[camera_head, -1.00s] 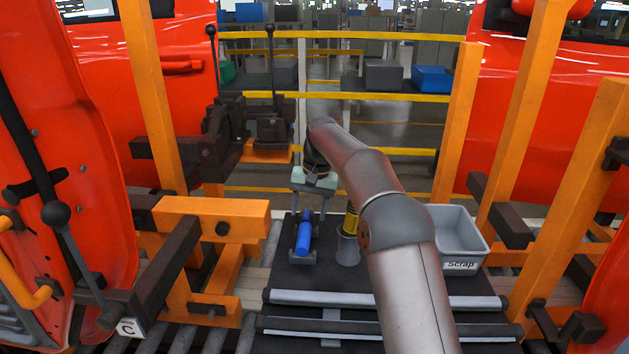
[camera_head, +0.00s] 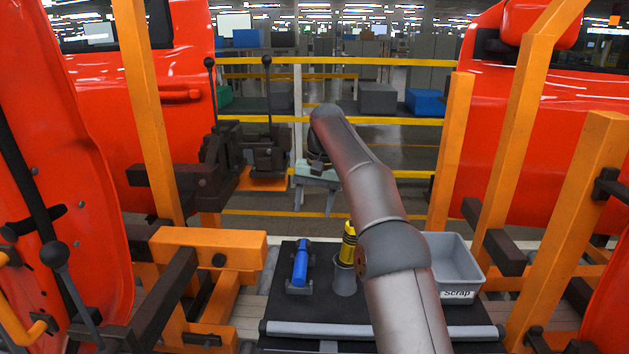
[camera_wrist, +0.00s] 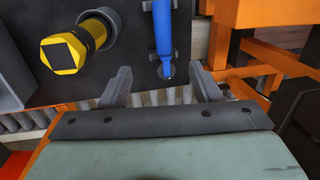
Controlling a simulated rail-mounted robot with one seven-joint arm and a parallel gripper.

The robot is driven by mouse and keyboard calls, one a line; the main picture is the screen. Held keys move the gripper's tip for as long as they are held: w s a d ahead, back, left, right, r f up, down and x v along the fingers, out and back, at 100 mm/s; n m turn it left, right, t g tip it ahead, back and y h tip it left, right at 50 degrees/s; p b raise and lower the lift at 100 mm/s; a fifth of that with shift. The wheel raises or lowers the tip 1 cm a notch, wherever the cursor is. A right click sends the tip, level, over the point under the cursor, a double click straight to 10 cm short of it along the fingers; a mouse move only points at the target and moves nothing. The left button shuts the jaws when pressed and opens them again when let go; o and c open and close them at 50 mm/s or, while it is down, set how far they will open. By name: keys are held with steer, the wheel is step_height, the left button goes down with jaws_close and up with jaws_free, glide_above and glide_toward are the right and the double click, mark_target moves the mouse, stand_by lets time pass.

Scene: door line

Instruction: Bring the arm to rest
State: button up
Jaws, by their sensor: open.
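My gripper (camera_head: 316,201) is raised above the far part of the black bench top, with its two fingers apart and nothing between them. In the wrist view my gripper (camera_wrist: 158,88) also shows open and empty. A blue cylindrical tool (camera_head: 301,262) lies in a grey holder on the bench, below and left of my gripper. It shows in the wrist view (camera_wrist: 163,35) beyond the fingers, apart from them. A yellow and black tool (camera_head: 348,243) stands upright in a grey cup (camera_head: 344,278). It also shows in the wrist view (camera_wrist: 68,50).
A grey bin marked Scrap (camera_head: 452,268) is at the bench's right. Orange frames (camera_head: 207,250) and red doors (camera_head: 186,110) flank both sides. Black clamps with levers (camera_head: 262,150) stand behind at left. Yellow rails (camera_head: 380,120) cross the back.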

steer(key=s+d+r, duration=0.3)
steer(key=s+d, duration=0.2)
steer(key=s, duration=0.3)
steer(key=s+d+f, duration=0.3)
steer(key=s+f, duration=0.1)
steer(key=s, duration=0.7)
steer(key=s+d+f+t+h, duration=0.1)
steer(key=s+d+f, duration=0.3)
steer(key=s, duration=0.7)
steer(key=s+d+f, duration=0.4)
steer(key=s+f, duration=0.2)
steer(key=s, duration=0.4)
steer(key=shift+s+h+b, duration=0.3)
steer(key=shift+s+h, duration=0.1)
steer(key=shift+d, duration=0.1)
